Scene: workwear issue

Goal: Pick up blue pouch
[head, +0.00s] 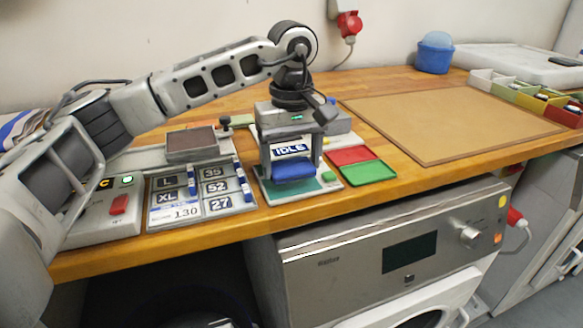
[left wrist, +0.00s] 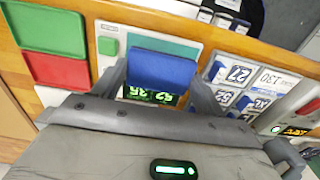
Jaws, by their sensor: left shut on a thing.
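The blue pouch (head: 293,170) is between the fingers of my left gripper (head: 292,172) in the head view, low over a pad with a green surface (head: 268,188). In the left wrist view the blue pouch (left wrist: 163,67) sits between the two fingers of the left gripper (left wrist: 160,75), which is shut on it. Whether the pouch touches the pad below cannot be told. My right gripper is not in view.
Red (head: 350,156) and green (head: 368,172) trays lie right of the pad. A board with number tiles (head: 203,190) lies left. A brown mat (head: 450,120) takes up the right of the table, with small bins (head: 510,92) beyond. A blue tub (head: 434,55) stands at the back.

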